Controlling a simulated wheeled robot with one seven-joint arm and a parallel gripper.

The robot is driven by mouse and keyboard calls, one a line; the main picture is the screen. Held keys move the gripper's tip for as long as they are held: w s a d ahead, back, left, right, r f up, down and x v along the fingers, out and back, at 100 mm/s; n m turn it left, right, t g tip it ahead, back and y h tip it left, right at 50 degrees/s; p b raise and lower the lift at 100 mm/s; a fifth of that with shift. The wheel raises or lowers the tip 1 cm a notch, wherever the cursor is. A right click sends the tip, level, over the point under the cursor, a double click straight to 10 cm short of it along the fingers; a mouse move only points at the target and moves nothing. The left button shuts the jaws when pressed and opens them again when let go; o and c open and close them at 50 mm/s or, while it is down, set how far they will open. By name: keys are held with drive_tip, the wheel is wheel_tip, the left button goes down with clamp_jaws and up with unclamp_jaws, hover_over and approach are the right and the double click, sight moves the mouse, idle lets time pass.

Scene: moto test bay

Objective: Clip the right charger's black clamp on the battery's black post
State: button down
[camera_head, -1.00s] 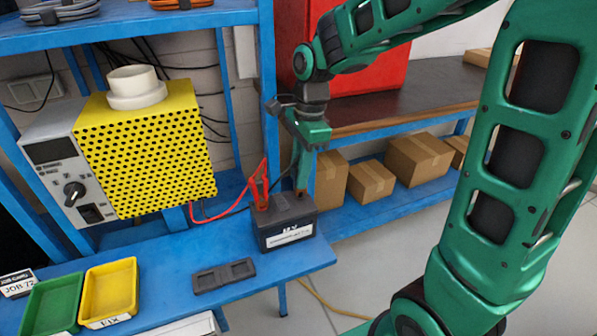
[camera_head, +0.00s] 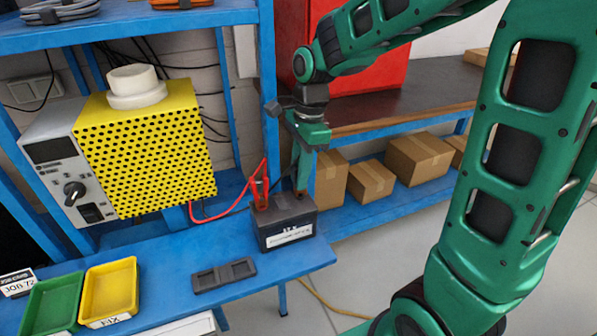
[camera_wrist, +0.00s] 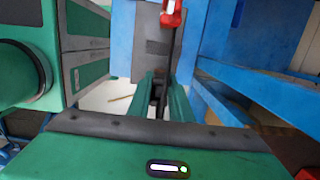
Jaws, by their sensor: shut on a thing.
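The battery (camera_head: 286,236), a dark box with a white label, stands near the right end of the blue bench. A red clamp (camera_head: 260,192) stands upright at its top left; it also shows in the wrist view (camera_wrist: 172,12). My gripper (camera_head: 301,188) points down at the battery's right top. In the wrist view its green fingers (camera_wrist: 163,100) are shut on a dark clamp (camera_wrist: 160,88). Fingers and clamp largely hide the black post, so I cannot tell if the jaws sit around it. The charger (camera_head: 150,150) is a yellow perforated box with a grey front.
A red cable (camera_head: 222,213) runs from the charger to the red clamp. A grey tray (camera_head: 224,275), a yellow bin (camera_head: 110,290) and a green bin (camera_head: 52,303) lie on the bench. A blue upright (camera_head: 268,90) stands close left of my gripper. Cardboard boxes (camera_head: 372,180) sit behind.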

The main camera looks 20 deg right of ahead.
drive_tip(key=shift+f, duration=0.3)
drive_tip(key=c, duration=1.5)
unclamp_jaws()
drive_tip(key=shift+c, duration=0.2)
drive_tip(key=shift+r, duration=0.1)
drive_tip(key=r, duration=0.3)
drive_tip(key=d+r, duration=0.1)
drive_tip(key=r, duration=0.6)
drive_tip(key=shift+d+r, duration=0.15)
drive_tip(key=shift+r, duration=0.1)
drive_tip(key=s+d+f+n, duration=0.3)
drive_tip(key=s+d+n, duration=0.1)
drive_tip(key=s, duration=0.3)
drive_tip(key=s+d+f+n, duration=0.2)
drive_tip(key=s+d+n, duration=0.1)
drive_tip(key=s+d, duration=0.4)
drive_tip(key=s+d+f+n+h, duration=0.1)
drive_tip(key=s+d+f+n, duration=0.2)
drive_tip(key=s, duration=0.6)
drive_tip(key=shift+s+d+f+n, duration=0.15)
drive_tip(key=shift+d+f+n, duration=0.2)
drive_tip(key=shift+d+n, duration=0.65)
